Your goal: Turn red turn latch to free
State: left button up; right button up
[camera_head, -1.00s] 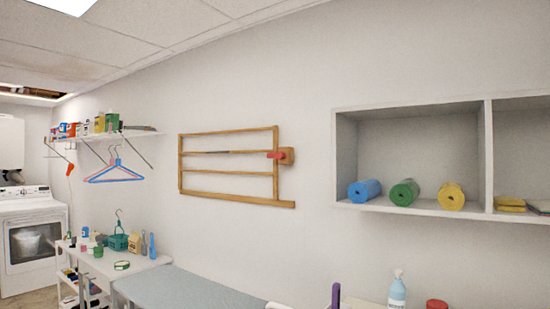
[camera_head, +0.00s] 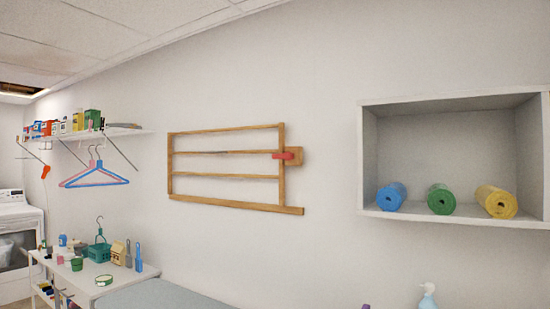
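The red turn latch (camera_head: 289,155) is on a small wooden block (camera_head: 295,160) at the right side of a wooden rack (camera_head: 225,206) on the wall. The red piece lies roughly level and reaches left across the rack's right upright. The rack lies flat against the wall, with several horizontal bars. Neither of my grippers shows in the head view.
A white wall cubby (camera_head: 450,219) with blue, green and yellow rolls is to the right. A shelf with hangers (camera_head: 95,180) is to the left. Below are a white side table (camera_head: 100,288) with small items and a grey padded surface (camera_head: 165,296). The wall around the rack is clear.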

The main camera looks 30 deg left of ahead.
aim_at(288, 156)
jog(key=i+j+z, duration=0.15)
jog(key=j, duration=1.2)
jog(key=i+j+z, duration=0.2)
jog(key=j, duration=1.1)
jog(key=k, duration=0.1)
